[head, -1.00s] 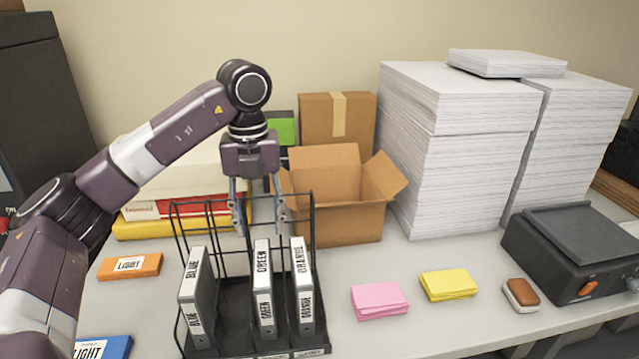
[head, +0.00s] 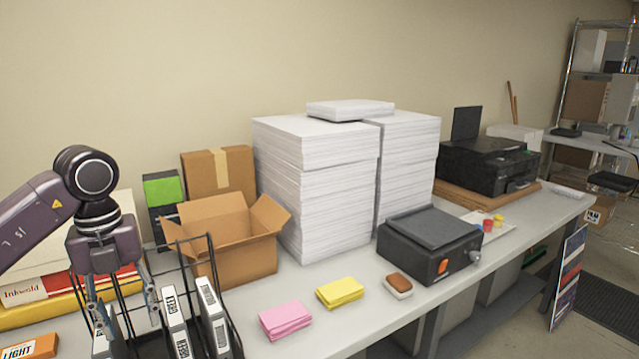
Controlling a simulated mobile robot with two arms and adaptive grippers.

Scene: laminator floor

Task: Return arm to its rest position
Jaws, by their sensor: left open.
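My left arm comes in from the left, its wrist raised over the black wire rack (head: 231,323). My left gripper (head: 127,312) points down with its fingers apart and nothing between them. It hangs at the rack's upper wires; whether it touches them I cannot tell. Labelled binders stand in the rack: a right one (head: 212,312), a middle one (head: 174,318) and a left one (head: 104,338), which is partly hidden by the gripper. My right gripper is not in view.
An open cardboard box (head: 240,258) and tall paper stacks (head: 310,195) stand behind. Pink notes (head: 286,320), yellow notes (head: 340,292), an eraser-like block (head: 398,286) and a black machine (head: 425,250) lie rightward. An orange box (head: 30,347) sits at lower left. The front table strip is clear.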

